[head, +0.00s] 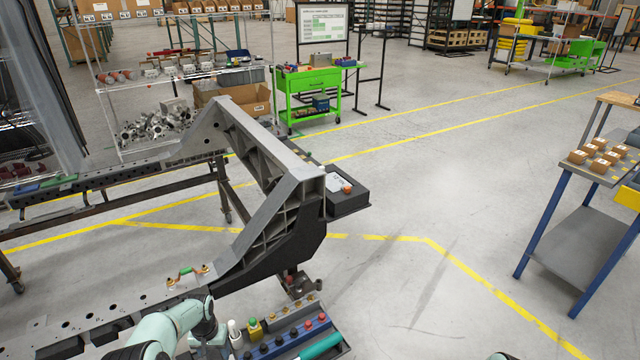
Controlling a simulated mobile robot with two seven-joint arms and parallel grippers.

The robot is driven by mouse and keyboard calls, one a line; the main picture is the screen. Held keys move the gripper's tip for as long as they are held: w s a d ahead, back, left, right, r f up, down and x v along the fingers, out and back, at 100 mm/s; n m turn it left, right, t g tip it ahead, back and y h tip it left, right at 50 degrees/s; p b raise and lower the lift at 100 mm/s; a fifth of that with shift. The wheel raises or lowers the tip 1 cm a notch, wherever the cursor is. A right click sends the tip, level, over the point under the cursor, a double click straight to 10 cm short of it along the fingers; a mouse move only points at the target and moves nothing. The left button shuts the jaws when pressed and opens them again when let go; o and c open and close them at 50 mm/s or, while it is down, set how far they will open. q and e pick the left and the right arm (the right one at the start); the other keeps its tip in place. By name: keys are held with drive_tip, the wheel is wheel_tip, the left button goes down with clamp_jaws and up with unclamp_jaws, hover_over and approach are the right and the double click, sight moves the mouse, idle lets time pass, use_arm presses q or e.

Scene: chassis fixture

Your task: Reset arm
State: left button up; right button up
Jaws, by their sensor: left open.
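My left arm, pale green, comes in at the bottom left, and my left gripper (212,341) hangs at its end beside the chassis rail. It is open, and nothing shows between its fingers, though they are small and partly hidden. The grey chassis frame (262,140) rises in an arch from the far rail and comes down to the near rail (130,308). A small piece with copper-coloured ends and a green middle (187,275) lies on the near rail, apart from the gripper. My right gripper is out of view.
A tool tray (300,338) with red, black and yellow-topped items and a green-handled tool stands right of my left gripper. A black box (346,194) sits behind the arch. A blue-legged bench (590,240) with small cartons (598,152) stands at the right. The floor between is clear.

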use_arm(q)
drive_tip(key=s+d+f+h, duration=0.2)
drive_tip(key=s+d+f, duration=0.5)
drive_tip(key=s+f, duration=0.35)
drive_tip(key=s+d+f+n+h, duration=0.1)
drive_tip(key=s+d, duration=0.4)
drive_tip(key=s, duration=0.7)
drive_tip(key=s+d+f+n, duration=0.1)
drive_tip(key=s+d, duration=0.4)
drive_tip(key=s, duration=0.6)
drive_tip(key=shift+s+d+f+n+g+h, duration=0.15)
drive_tip(key=shift+s+n+g+h, duration=0.2)
drive_tip(key=shift+n, duration=0.35)
